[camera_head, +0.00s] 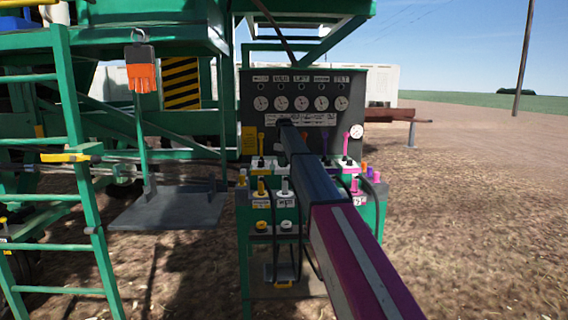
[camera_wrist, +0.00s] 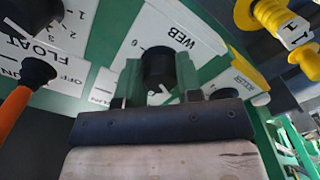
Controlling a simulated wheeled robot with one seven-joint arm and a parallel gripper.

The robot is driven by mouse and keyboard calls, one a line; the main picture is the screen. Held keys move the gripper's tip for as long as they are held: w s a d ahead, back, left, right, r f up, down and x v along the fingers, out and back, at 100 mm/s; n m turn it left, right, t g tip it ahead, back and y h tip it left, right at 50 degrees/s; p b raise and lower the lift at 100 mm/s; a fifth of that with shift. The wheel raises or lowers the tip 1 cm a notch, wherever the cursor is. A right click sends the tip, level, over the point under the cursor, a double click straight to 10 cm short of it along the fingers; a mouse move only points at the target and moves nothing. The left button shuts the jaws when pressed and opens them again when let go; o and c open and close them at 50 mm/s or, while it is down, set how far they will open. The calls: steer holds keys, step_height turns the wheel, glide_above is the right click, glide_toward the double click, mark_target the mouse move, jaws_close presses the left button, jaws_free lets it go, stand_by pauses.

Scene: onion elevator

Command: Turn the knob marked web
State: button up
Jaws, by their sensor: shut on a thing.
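The black knob (camera_wrist: 157,66) sits on a white plate (camera_wrist: 160,35) marked WEB in the wrist view. A small white mark shows at the knob's lower edge. My gripper (camera_wrist: 158,80) has one finger on each side of this knob and is shut on it. In the head view, my arm reaches forward to the control panel (camera_head: 258,100) on the green stand. I cannot make out the WEB knob or my fingertips there.
Beside the WEB plate are a FLOAT plate (camera_wrist: 28,52), an orange-handled lever (camera_wrist: 22,95) and yellow knobs (camera_wrist: 272,18). In the head view, several levers (camera_head: 262,187) crowd the stand and a green ladder (camera_head: 85,165) stands left. Open ground (camera_head: 480,210) lies right.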

steer(key=o, duration=0.9)
steer(key=shift+o, duration=0.2)
step_height(320, 180, up, 11)
steer(key=shift+f, duration=0.1)
